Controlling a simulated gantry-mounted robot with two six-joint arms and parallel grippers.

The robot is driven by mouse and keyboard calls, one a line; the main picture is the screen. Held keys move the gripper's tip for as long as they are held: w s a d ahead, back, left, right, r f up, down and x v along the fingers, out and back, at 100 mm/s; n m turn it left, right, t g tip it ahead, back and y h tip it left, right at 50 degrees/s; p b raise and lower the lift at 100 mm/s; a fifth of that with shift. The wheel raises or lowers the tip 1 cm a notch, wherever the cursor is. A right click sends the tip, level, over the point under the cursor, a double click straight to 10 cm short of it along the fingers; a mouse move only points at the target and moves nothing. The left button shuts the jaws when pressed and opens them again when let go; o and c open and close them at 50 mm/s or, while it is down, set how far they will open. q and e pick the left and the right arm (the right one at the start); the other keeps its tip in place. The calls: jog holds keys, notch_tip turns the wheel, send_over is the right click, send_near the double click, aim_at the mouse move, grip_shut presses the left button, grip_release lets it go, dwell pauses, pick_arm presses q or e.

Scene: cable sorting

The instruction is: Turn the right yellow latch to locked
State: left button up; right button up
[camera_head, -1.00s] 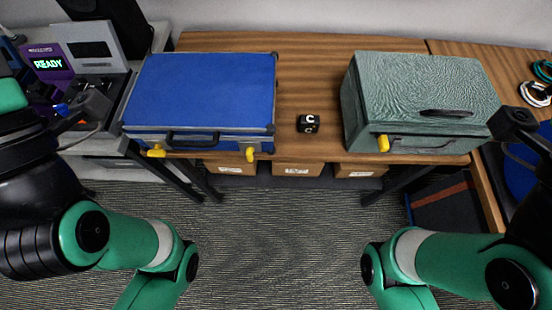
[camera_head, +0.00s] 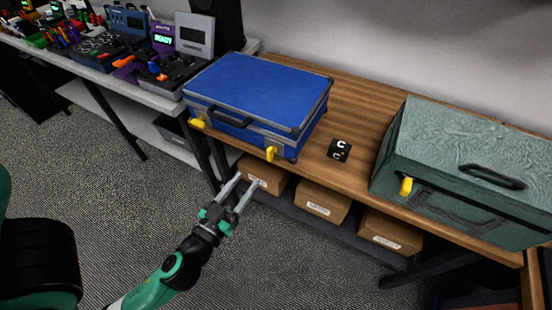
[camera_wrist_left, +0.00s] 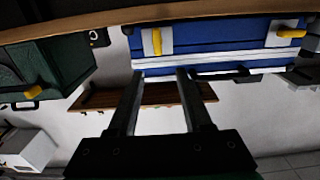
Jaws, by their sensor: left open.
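The blue case (camera_head: 258,90) lies on the wooden table with two yellow latches on its front. Its right yellow latch (camera_head: 270,153) stands roughly upright; its left yellow latch (camera_head: 198,123) lies nearly level. My left gripper (camera_head: 245,181) is open and empty, below and in front of the right latch, apart from it. The left wrist view looks upside down: the right latch (camera_wrist_left: 156,40) shows above the open fingers (camera_wrist_left: 158,72), and the left latch (camera_wrist_left: 291,33) is at the far right. My right gripper is out of view.
A green case (camera_head: 455,160) with its own yellow latch (camera_head: 406,186) stands to the right. A black lettered cube (camera_head: 339,150) sits between the cases. Cardboard boxes (camera_head: 322,203) are on the shelf below. The floor in front is clear.

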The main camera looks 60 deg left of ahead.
aim_at(268, 153)
pick_arm(q)
jog(key=p+x, duration=0.4)
jog(key=x, duration=0.7)
jog(key=shift+w+d+r, duration=0.1)
jog(key=shift+d+r, duration=0.05)
jog(key=shift+d, duration=0.05)
jog(key=shift+w+a, duration=0.25)
jog(key=shift+w, duration=0.05)
grip_shut()
